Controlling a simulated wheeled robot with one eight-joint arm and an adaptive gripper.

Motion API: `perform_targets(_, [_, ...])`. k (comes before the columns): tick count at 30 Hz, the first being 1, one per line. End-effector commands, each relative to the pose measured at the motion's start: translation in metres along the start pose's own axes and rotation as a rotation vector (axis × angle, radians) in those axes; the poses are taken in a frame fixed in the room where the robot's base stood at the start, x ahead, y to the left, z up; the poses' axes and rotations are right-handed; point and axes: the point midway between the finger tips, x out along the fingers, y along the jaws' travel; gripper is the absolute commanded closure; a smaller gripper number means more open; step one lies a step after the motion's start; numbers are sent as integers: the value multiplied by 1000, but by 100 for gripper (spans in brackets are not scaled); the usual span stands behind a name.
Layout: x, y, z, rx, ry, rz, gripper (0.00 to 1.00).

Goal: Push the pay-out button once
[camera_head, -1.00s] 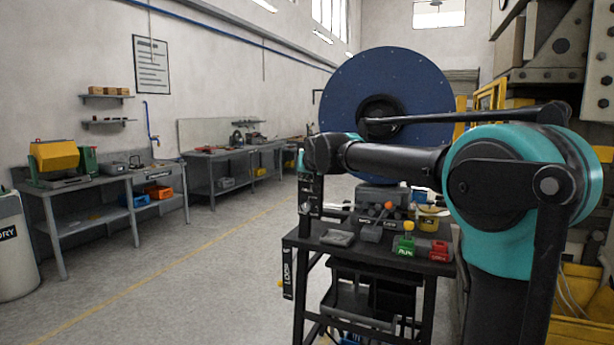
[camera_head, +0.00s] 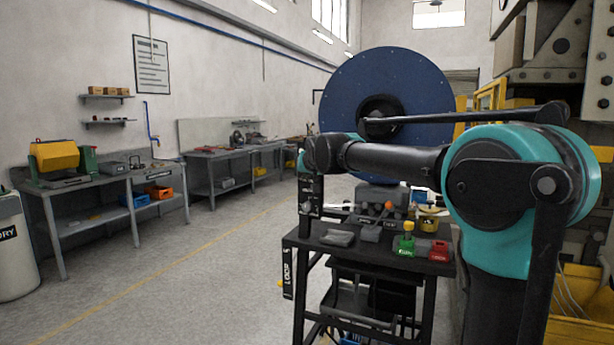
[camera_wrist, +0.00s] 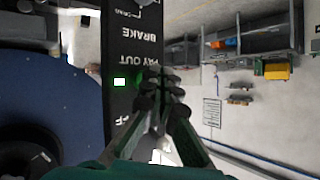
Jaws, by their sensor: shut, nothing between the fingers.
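In the wrist view, a dark control panel (camera_wrist: 122,45) stands close in front of my gripper (camera_wrist: 160,78), its lettering upside down. The words BRAKE and PAY OUT are readable.
A large blue reel (camera_head: 350,90) stands behind my arm. Workbenches (camera_head: 100,185) line the left wall. The floor between them and the cart is clear.

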Motion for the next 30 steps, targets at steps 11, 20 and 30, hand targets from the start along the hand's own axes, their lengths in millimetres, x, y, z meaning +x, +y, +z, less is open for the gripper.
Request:
perform_targets(11, [4,3,-4,0,0,0,100])
perform_targets(20, [5,4,-4,0,0,0,100])
perform_targets(30, [8,6,-6,0,0,0,100])
